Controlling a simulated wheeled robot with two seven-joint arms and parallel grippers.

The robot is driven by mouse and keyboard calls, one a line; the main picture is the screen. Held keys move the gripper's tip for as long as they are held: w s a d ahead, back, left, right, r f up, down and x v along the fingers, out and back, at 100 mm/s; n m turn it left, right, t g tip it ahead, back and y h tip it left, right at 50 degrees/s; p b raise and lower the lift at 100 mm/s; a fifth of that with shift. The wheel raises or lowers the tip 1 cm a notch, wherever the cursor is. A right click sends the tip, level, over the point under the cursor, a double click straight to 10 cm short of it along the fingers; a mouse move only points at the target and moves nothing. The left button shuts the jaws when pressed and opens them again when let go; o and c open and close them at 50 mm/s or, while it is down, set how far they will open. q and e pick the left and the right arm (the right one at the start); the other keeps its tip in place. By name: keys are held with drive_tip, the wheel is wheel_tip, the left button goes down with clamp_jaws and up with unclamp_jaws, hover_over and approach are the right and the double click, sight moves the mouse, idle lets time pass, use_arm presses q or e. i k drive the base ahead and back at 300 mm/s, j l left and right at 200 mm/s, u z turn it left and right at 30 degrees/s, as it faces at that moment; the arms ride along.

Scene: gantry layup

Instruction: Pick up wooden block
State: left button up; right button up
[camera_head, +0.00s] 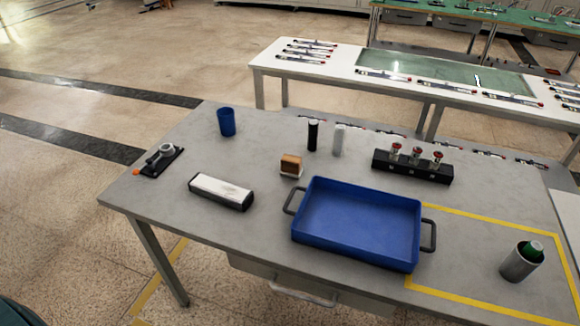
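The wooden block (291,164) is a small brown block near the middle of the grey table (165,215). It sits on a thin pale base, just behind the left end of the blue tray (357,222), apart from it. Neither of my grippers shows in the head view. A dark curved shape is cut off at the bottom left corner, and I cannot tell what it is.
Around the block stand a blue cup (226,122), black cylinder (313,135), white cylinder (338,140), black-and-white eraser-like block (221,191), black rack (411,167) and grey cup (521,262). A black clamp-like tool (158,160) lies left. Bare tabletop lies left of the block.

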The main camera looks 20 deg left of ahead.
sight(291, 165)
drive_tip(key=k+j+z, duration=0.2)
drive_tip(key=j, duration=0.3)
drive_tip(key=j+z, duration=0.2)
drive_tip(key=j, duration=0.35)
drive_tip(key=k+j+z, duration=0.15)
drive_tip(key=j, duration=0.3)
drive_tip(key=k+j+z, duration=0.4)
drive_tip(key=k+j, duration=0.15)
drive_tip(key=j, duration=0.25)
drive_tip(key=k+j+z, duration=0.2)
drive_tip(key=k+j, duration=0.1)
drive_tip(key=j, duration=0.1)
